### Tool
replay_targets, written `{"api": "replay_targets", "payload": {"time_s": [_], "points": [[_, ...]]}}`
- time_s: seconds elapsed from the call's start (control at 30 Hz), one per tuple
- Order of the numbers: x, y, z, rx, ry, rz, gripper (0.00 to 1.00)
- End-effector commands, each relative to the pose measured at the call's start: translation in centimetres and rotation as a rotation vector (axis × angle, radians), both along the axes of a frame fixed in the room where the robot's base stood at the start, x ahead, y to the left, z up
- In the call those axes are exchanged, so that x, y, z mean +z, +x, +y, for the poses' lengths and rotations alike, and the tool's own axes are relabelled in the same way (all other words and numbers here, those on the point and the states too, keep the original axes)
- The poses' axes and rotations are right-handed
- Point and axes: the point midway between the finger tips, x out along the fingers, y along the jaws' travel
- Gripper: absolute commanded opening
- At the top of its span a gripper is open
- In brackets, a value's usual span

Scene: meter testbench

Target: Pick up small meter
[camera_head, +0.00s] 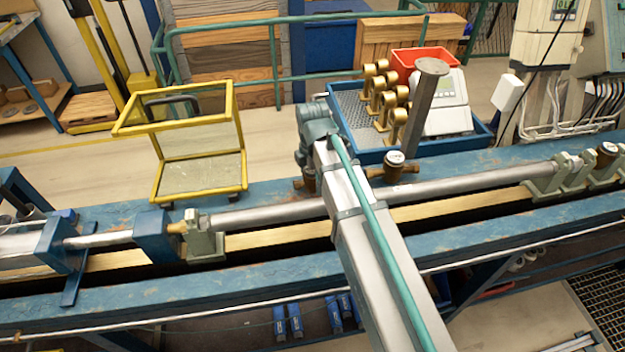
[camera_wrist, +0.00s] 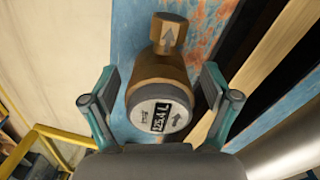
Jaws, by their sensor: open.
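The small meter (camera_wrist: 158,85) has a bronze-brown body, a pipe end with an arrow, and a white round face with a dark display. In the wrist view it stands between the two fingers of my gripper (camera_wrist: 160,86), which are spread open on either side of it. I see gaps at both sides and no clear contact. In the head view my arm hides most of this meter and my gripper; only a brown bit (camera_head: 298,183) shows left of the arm. A similar brown meter with a white face (camera_head: 394,163) stands right of my arm on the blue bench.
The blue bench (camera_head: 100,300) carries a long metal pipe (camera_head: 270,214) in front. A yellow-framed trolley (camera_head: 198,175) stands behind left. A blue tray (camera_head: 480,138) behind right holds several brass pieces, a red bin (camera_head: 405,60) and a white device (camera_head: 447,112). A grey post (camera_head: 418,105) rises there.

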Motion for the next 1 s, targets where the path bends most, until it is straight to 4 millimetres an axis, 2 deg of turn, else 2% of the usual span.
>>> {"api": "replay_targets", "payload": {"time_s": [0.03,0.07,0.5,0.57,1.0], "points": [[0.00,0.00,0.00,0.000,0.000,0.000,0.86],[0.00,0.01,0.00,0.000,0.000,0.000,0.81],[0.01,-0.02,-0.01,0.000,0.000,0.001,0.08],[0.01,-0.02,-0.01,0.000,0.000,0.001,0.00],[0.59,0.05,0.02,0.000,0.000,-0.001,0.00]]}}
